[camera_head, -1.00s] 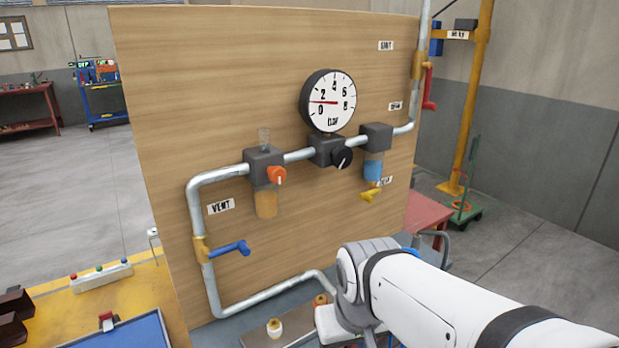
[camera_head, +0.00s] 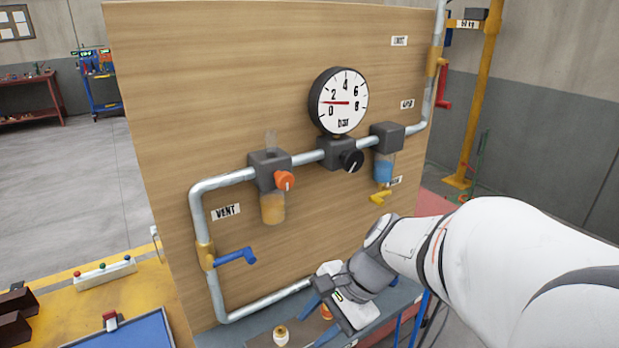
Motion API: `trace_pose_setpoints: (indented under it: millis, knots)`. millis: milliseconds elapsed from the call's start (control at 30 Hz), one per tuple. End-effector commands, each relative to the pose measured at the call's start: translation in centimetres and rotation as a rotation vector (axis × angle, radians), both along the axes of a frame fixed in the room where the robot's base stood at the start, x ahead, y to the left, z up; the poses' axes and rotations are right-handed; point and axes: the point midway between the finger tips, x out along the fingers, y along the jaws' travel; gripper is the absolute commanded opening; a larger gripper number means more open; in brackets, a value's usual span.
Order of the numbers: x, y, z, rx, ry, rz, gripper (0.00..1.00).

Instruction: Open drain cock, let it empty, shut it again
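A small yellow lever cock (camera_head: 380,197) sits under a clear bowl with blue liquid (camera_head: 384,171), on the right of the pipe run. The bowl hangs from a dark grey block (camera_head: 387,136). Liquid shows in most of the bowl, with a clear band above. The lever points down and left; whether it is open or shut I cannot tell. My gripper (camera_head: 318,319) is low in front of the board, below and left of the cock and well apart from it. Its two blue fingers stand apart, with nothing visibly gripped.
The wooden board (camera_head: 190,90) carries a gauge (camera_head: 338,101), a black knob (camera_head: 351,160), an orange knob (camera_head: 284,180) over an amber bowl (camera_head: 272,208), a blue lever (camera_head: 236,256) and a red lever (camera_head: 443,88). A small capped bottle (camera_head: 281,336) stands on the bench near my fingers.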

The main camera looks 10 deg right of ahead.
Motion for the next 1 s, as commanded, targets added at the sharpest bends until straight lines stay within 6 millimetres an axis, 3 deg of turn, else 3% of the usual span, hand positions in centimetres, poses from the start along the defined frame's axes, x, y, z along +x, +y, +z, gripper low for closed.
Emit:
trace_pose_setpoints:
  millis: [133, 233, 433, 600, 700, 833, 1000]
  knots:
    - [4.9, -1.0, 2.2, 0.382, 0.223, -0.522, 0.38]
    - [8.8, -3.5, 4.0, 0.668, 0.366, -0.847, 0.38]
    - [15.0, -12.9, 6.8, 1.264, 0.59, -1.341, 0.38]
    - [16.6, -19.4, 7.6, 1.6, 0.673, -1.515, 0.38]
    - [16.8, -21.4, 7.7, 1.697, 0.69, -1.551, 0.38]
    - [17.4, -22.1, 7.9, 1.744, 0.699, -1.564, 0.38]
    - [19.7, -21.2, 7.9, 1.743, 0.702, -1.562, 0.38]
